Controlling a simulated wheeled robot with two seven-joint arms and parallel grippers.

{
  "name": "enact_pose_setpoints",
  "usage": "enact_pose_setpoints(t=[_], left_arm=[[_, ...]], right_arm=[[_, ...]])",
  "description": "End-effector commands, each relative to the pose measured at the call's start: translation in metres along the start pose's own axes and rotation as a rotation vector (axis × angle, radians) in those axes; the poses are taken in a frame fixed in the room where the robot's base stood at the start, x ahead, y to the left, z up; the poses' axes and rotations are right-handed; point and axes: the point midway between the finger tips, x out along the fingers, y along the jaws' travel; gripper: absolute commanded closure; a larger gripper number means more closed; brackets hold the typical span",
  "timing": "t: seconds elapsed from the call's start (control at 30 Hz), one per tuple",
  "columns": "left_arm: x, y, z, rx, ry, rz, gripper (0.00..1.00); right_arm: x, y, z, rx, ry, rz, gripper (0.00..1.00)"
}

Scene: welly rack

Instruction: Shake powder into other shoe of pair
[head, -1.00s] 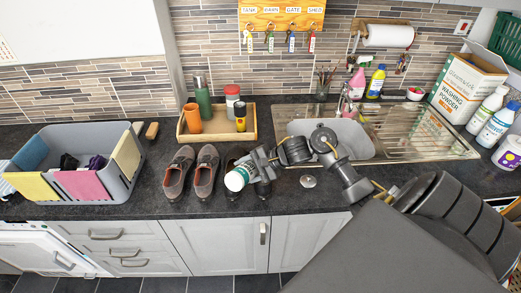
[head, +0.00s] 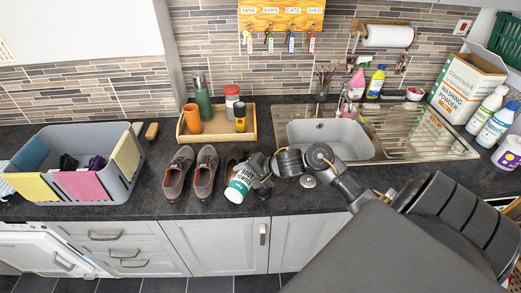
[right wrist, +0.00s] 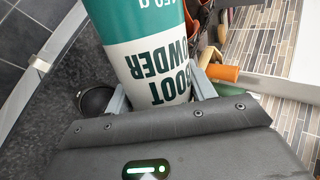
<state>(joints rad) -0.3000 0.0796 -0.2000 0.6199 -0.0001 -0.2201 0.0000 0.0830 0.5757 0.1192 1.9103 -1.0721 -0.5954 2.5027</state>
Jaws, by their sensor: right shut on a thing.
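My right gripper (head: 257,172) is shut on the boot powder bottle (head: 238,186), white and green with "BOOT POWDER" on it. The bottle is tilted above the counter's front part, and fills the upper middle of the right wrist view (right wrist: 150,50). A grey-brown pair stands just left of it: left shoe (head: 178,174) and right shoe (head: 205,172), openings up. Another, darker pair is mostly hidden behind the bottle and gripper; a brown part of one shoe (head: 231,160) shows. I cannot see powder falling. My left gripper is not in view.
A wooden tray (head: 182,137) with an orange cup, green flask, jar and torch stands behind the shoes. A grey tub (head: 128,190) is at left. The sink (head: 345,150) is behind my right arm. A sink plug (head: 308,181) lies on the counter.

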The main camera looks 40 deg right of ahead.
Motion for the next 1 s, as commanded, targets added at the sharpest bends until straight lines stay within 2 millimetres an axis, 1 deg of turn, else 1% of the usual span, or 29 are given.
enact_pose_setpoints(t=[0.07,0.27,0.47,0.6,0.7,1.0], left_arm=[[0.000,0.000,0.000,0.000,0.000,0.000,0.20],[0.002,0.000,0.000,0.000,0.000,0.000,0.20],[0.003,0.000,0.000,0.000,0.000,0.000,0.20],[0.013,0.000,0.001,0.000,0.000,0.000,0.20],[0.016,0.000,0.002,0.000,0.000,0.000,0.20],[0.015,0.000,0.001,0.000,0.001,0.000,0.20]], right_arm=[[0.000,-0.001,0.000,-0.009,0.009,0.000,0.76],[-0.003,-0.004,-0.004,-0.146,0.120,0.007,0.76],[-0.005,-0.006,-0.005,-0.194,0.159,0.009,0.76],[-0.007,-0.009,-0.009,-0.301,0.247,0.015,0.76],[-0.009,-0.011,-0.012,-0.341,0.281,0.017,0.76],[-0.011,-0.013,-0.013,-0.350,0.289,0.020,0.76]])
